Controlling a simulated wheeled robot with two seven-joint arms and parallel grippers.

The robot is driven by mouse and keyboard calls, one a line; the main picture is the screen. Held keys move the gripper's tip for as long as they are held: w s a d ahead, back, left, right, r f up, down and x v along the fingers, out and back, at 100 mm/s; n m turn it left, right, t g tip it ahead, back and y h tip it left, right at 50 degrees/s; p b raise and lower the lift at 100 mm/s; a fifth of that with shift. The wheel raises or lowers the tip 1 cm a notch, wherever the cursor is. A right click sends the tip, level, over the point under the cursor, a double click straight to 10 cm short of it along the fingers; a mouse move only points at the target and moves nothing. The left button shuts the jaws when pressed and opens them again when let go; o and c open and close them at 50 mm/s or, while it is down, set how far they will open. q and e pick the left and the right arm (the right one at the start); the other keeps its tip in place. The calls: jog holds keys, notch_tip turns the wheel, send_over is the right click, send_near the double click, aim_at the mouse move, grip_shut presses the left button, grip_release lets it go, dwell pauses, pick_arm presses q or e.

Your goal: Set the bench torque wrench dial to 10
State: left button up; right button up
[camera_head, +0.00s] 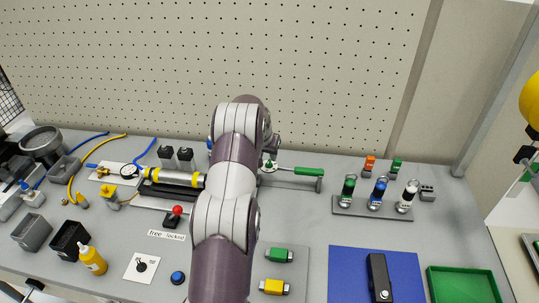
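A torque wrench with a green handle (309,171) lies level on a grey stand at the back middle of the bench. Its left end reaches a small round green-and-white part (268,166) beside my arm. I cannot read any scale or number on it. My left arm rises through the middle of the view and covers part of this area. Only a bit of my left gripper (272,146) shows past the arm, close to the wrench's left end. Its fingertips are hidden, and contact cannot be made out. My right gripper is not in view.
A rack (372,208) of green, blue and white-topped bottles stands right of the wrench. A red-knobbed lever (177,211), a black knob on a white plate (141,265) and a yellow bottle (92,260) are at left. A blue mat (345,270) and green tray (462,285) lie front right.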

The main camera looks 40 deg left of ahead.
aim_at(269, 162)
pick_arm(q)
jog(key=x, duration=0.3)
jog(key=p+x, duration=0.1)
jog(key=shift+w+a+f, duration=0.1)
jog(key=shift+a+f, duration=0.2)
jog(key=shift+a, duration=0.1)
jog(key=shift+w+d+f, duration=0.15)
jog(key=shift+w+d, duration=0.05)
jog(key=shift+d, duration=0.15)
jog(key=shift+s+a, duration=0.1)
jog(key=shift+a, duration=0.05)
jog(key=shift+a+f, duration=0.1)
grip_shut()
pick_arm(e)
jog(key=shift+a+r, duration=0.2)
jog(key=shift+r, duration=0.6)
